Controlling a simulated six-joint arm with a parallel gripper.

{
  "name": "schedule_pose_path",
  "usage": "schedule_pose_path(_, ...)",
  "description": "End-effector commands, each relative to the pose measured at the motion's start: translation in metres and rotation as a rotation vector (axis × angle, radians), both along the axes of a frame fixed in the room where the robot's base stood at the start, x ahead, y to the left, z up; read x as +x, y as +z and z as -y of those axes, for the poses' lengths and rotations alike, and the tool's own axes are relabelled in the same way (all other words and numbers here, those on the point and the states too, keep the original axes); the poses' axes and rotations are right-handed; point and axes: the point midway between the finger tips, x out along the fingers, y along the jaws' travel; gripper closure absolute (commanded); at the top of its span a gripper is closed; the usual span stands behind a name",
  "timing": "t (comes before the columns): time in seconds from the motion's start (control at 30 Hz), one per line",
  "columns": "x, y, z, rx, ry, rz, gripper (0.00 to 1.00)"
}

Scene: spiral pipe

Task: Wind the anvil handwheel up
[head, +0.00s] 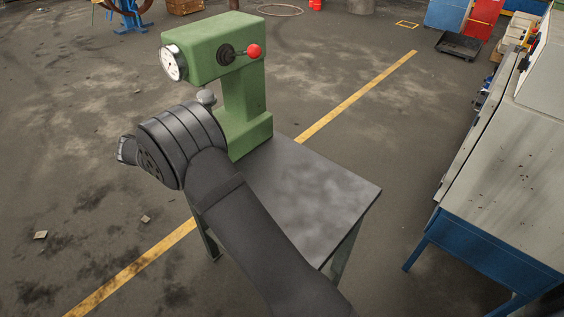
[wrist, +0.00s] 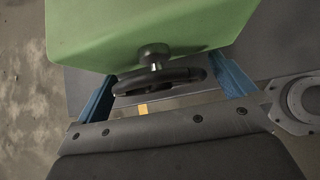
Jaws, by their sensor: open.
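The green tester (head: 240,105) stands on a grey table, with a white dial (head: 173,63) on its front and a red-knobbed lever (head: 253,51) on its side. In the head view my wrist hides the handwheel and the fingers.
The table top (head: 310,190) is bare to the right of the tester. A grey and blue bench (head: 500,190) stands at the right, with a floor gap between. A yellow line (head: 360,92) crosses the floor behind the table.

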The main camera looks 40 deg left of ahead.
Motion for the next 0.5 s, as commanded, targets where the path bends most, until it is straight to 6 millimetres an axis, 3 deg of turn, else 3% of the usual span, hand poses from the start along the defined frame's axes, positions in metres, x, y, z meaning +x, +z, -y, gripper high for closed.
schedule_pose_path(0.17,-0.001,0.000,0.001,-0.154,0.000,-0.004,0.00)
schedule_pose_path(0.5,-0.053,0.052,-0.002,-0.144,0.002,-0.003,0.00)
